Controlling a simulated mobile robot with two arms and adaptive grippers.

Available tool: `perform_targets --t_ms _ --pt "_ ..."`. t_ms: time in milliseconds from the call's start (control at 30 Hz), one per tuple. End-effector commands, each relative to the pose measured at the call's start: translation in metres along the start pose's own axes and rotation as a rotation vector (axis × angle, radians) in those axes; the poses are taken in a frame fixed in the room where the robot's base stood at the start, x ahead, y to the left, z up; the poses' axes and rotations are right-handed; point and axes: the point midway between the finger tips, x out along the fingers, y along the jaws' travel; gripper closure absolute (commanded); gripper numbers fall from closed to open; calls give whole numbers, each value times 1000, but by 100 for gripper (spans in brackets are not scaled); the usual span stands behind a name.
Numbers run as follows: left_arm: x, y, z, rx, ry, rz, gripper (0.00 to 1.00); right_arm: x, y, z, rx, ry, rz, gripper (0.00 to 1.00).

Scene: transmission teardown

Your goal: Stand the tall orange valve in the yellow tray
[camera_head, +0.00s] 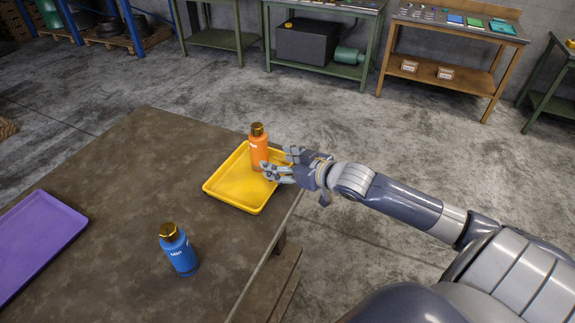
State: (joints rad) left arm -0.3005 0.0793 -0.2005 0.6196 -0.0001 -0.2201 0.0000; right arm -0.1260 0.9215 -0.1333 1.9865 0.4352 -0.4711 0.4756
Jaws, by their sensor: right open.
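The tall orange valve (258,148) has a gold top and looks like a bottle. It stands upright within the outline of the yellow tray (232,192), towards its back right part. The tray lies on the table near its right edge. My right gripper (272,166) reaches in from the right, with its fingers open beside the orange valve. Whether a finger touches the valve I cannot tell. My left gripper is out of view.
A blue bottle-like valve (179,252) with a gold top stands on the brown table (130,190) in front of the yellow tray. A purple tray (35,240) lies at the left. The table between them is clear. Workbenches (455,40) stand far behind.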

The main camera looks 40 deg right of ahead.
Motion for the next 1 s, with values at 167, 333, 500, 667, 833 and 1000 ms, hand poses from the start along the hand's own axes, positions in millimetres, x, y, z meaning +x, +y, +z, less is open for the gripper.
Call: perform_targets --t_ms 167,333,500,667,833,1000 --pt "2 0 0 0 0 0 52 -17 1 2 0 -2 1 40" --pt "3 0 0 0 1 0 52 -25 0 0 1 -1 0 40" --pt "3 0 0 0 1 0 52 -26 0 0 1 0 0 40" --pt "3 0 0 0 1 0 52 -26 0 0 1 0 0 40" --pt "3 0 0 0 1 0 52 -26 0 0 1 0 0 40" --pt "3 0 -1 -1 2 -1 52 -26 0 0 1 0 0 40"
